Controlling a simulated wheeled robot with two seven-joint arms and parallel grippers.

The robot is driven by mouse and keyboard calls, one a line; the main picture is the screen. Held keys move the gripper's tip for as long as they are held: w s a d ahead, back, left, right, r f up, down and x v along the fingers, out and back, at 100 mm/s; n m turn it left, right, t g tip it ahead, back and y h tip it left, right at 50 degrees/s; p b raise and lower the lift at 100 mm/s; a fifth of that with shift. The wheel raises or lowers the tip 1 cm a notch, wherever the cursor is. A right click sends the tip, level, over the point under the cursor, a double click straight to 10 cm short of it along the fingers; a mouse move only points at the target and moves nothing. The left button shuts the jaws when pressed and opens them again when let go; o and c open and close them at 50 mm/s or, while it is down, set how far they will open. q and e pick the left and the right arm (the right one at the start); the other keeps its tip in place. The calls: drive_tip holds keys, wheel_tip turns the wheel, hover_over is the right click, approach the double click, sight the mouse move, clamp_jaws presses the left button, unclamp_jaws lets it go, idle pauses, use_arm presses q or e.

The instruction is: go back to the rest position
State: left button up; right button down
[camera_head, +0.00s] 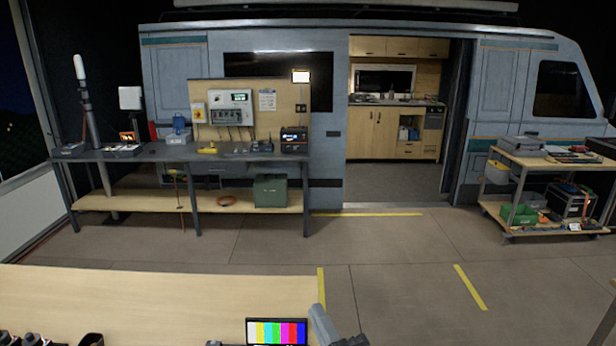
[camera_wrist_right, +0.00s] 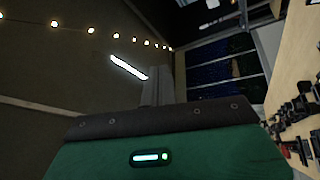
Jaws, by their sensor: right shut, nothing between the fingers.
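My right gripper (camera_head: 336,328) shows only in part at the bottom edge of the head view, just right of a small screen with colour bars. It is shut and empty. In the right wrist view a blurred grey shape stands upright in the middle, above a dark strip and a green surface with a small lit mark. I cannot tell whether that green surface is part of me. My left gripper is in neither view.
A wooden table (camera_head: 150,300) lies close in front, with the colour-bar screen (camera_head: 277,331) at its near edge. A workbench (camera_head: 180,153) stands ahead before the van (camera_head: 330,120). A loaded cart (camera_head: 550,160) stands at the right. The taped floor (camera_head: 390,260) between is clear.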

drive_tip(key=s+d+f+m+g+h, duration=0.2)
drive_tip(key=d+f+m+g+h, duration=0.15)
drive_tip(key=d+f+m, duration=0.35)
drive_tip(key=s+d+f+m+g+h, duration=0.2)
drive_tip(key=d+f+m+g+h, duration=0.15)
drive_tip(key=d+f, duration=0.4)
drive_tip(key=s+d+f+m+g+h, duration=0.1)
drive_tip(key=s+d+f+m+g, duration=0.2)
drive_tip(key=s+f+g, duration=0.35)
drive_tip(key=s+d+f+m+g+h, duration=0.1)
drive_tip(key=s+d+f+m+g, duration=0.25)
drive_tip(key=s+f, duration=0.65)
wheel_tip(320, 180, down, 28)
drive_tip(key=s, duration=0.3)
drive_tip(key=s+d+f+g, duration=0.1)
drive_tip(key=s+d+f, duration=0.2)
drive_tip(key=s+f, duration=1.6)
drive_tip(key=shift+f+g, duration=0.4)
